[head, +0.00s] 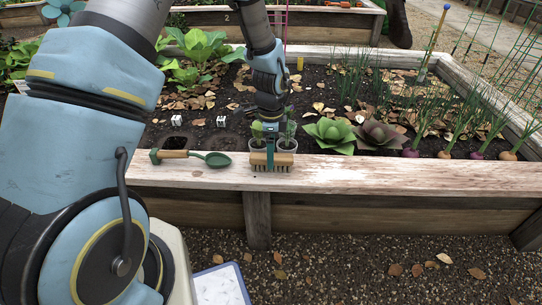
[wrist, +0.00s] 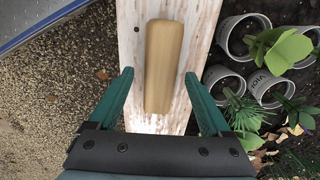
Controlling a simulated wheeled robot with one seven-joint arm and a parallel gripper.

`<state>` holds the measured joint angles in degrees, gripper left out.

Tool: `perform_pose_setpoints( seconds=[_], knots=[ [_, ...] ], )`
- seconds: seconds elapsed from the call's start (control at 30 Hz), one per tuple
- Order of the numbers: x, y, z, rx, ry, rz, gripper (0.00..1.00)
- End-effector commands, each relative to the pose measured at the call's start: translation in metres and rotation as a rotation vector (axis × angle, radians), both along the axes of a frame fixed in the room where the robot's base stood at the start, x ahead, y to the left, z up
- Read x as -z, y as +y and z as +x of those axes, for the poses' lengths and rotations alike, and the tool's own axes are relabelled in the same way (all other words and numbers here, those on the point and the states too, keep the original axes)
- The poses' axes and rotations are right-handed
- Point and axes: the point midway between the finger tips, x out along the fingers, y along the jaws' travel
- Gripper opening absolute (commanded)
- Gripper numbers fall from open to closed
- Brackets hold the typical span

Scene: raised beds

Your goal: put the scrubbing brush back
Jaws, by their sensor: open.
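The scrubbing brush (head: 285,159) has a tan wooden block with bristles below. It lies on the whitish wooden ledge (head: 400,176) of the raised bed. In the wrist view the brush (wrist: 163,62) shows its plain wooden back, lengthwise along the ledge. My gripper (head: 270,143) is above the brush, pointing down. In the wrist view my gripper (wrist: 158,75) has its two green fingers apart, one on each side of the near part of the brush, with gaps between. It holds nothing. The bristles are hidden in the wrist view.
A green trowel (head: 216,159) with a wooden handle lies on the ledge left of the brush. Grey plant pots (wrist: 243,35) stand in the soil just behind the ledge, close to my right finger. The ledge to the right is clear. A blue-edged board (head: 220,284) is below.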

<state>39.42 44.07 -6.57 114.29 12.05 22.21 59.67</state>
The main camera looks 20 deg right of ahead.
Motion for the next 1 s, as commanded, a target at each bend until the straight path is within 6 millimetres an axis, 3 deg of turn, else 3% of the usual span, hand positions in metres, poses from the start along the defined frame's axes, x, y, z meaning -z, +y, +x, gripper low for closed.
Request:
perform_pose_setpoints(
  seconds=[0.03,0.2,0.4,0.77,0.87,0.97,1.0],
  knots=[
    [-0.015,0.0,0.001,-0.001,-0.003,-0.004,0.82],
    [-0.052,0.0,0.001,-0.001,-0.003,-0.003,0.82],
    [-0.085,0.0,0.001,-0.001,-0.002,-0.002,0.82],
    [-0.1,0.002,0.001,-0.007,-0.001,0.0,0.82],
    [-0.108,0.02,0.008,-0.101,-0.01,-0.002,0.82],
    [-0.129,0.067,0.019,-0.351,-0.028,-0.011,0.82],
    [-0.14,0.093,0.022,-0.49,-0.036,-0.016,0.82]
  ],
)
